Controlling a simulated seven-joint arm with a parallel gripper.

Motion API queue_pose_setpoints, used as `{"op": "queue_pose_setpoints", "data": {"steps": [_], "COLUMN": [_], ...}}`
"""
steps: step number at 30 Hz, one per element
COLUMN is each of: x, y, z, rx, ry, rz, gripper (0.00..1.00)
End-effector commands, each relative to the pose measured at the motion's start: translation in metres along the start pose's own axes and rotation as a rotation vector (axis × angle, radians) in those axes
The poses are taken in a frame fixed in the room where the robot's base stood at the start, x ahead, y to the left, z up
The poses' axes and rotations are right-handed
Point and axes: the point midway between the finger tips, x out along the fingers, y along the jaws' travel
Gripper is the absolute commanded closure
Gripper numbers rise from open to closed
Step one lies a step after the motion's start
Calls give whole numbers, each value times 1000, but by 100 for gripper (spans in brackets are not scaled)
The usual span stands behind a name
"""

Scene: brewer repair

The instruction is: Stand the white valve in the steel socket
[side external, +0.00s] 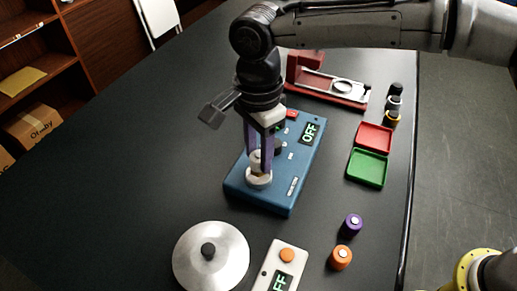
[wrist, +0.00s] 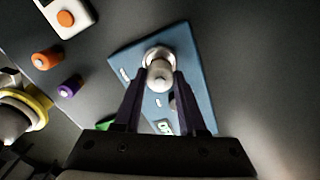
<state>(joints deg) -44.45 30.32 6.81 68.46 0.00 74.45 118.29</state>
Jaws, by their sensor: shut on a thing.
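The white valve (wrist: 161,75) is between my gripper's fingertips (wrist: 160,78) in the wrist view, and my gripper is shut on it. In the side view my gripper (side external: 262,158) points down over the near left end of the blue unit (side external: 285,192). The valve (side external: 256,165) looks roughly upright there, partly hidden by the fingers. A pale ring, which looks like the steel socket (side external: 258,179), is directly under it on the unit; it also shows around the valve in the wrist view (wrist: 158,53). I cannot tell whether the valve is seated in it.
The blue unit has an "OFF" display (side external: 311,132) and a red button (side external: 292,114). A red (side external: 374,138) and a green tray (side external: 368,168) lie right. Purple (side external: 351,225) and orange (side external: 341,257) cylinders, a metal lid (side external: 211,257) and a white switch box (side external: 275,274) are in front. The left table is clear.

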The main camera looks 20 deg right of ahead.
Motion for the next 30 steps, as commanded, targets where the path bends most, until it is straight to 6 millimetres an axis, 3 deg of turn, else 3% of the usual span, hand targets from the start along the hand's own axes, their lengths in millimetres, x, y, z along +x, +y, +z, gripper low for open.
{"op": "queue_pose_setpoints", "data": {"steps": [30], "x": [12], "y": [0], "z": [0], "rx": [0], "ry": [-1], "rz": [-1], "gripper": [100]}}
